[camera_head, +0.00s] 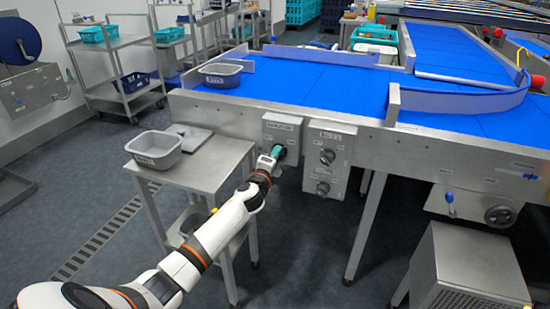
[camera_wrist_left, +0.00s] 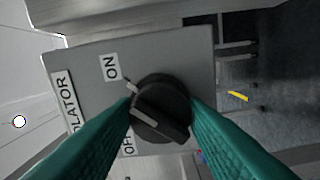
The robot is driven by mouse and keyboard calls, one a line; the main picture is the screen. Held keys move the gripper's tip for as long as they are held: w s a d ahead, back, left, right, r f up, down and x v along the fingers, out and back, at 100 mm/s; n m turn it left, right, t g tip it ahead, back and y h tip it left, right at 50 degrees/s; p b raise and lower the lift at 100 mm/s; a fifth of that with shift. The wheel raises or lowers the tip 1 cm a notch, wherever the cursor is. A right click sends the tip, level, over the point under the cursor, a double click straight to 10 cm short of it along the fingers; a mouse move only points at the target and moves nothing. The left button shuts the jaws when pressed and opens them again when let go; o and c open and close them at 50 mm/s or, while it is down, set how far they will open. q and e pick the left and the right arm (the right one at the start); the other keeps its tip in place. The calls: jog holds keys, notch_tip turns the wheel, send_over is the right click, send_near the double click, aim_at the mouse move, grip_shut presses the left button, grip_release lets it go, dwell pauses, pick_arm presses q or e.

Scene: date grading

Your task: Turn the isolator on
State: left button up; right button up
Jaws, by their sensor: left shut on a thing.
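The isolator is a grey box (camera_head: 286,128) on the side of the blue conveyor, left of a second control box. In the left wrist view its plate (camera_wrist_left: 85,85) carries an ON label (camera_wrist_left: 110,67) and a partly hidden OFF label (camera_wrist_left: 128,145). My left gripper (camera_head: 278,152) is shut on this knob, with one teal finger on each side. My right gripper is not in view.
A second box (camera_head: 328,158) with two dark knobs is mounted just right of the isolator. A steel table (camera_head: 207,165) with a grey tub (camera_head: 155,147) stands to the left, close to my left arm. The conveyor (camera_head: 300,85) lies above the boxes.

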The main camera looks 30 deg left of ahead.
pick_arm(q)
jog(key=shift+f+m, duration=0.1)
jog(key=shift+m, duration=0.2)
dwell(0.4)
jog(key=o, duration=1)
jog(key=shift+s, duration=0.15)
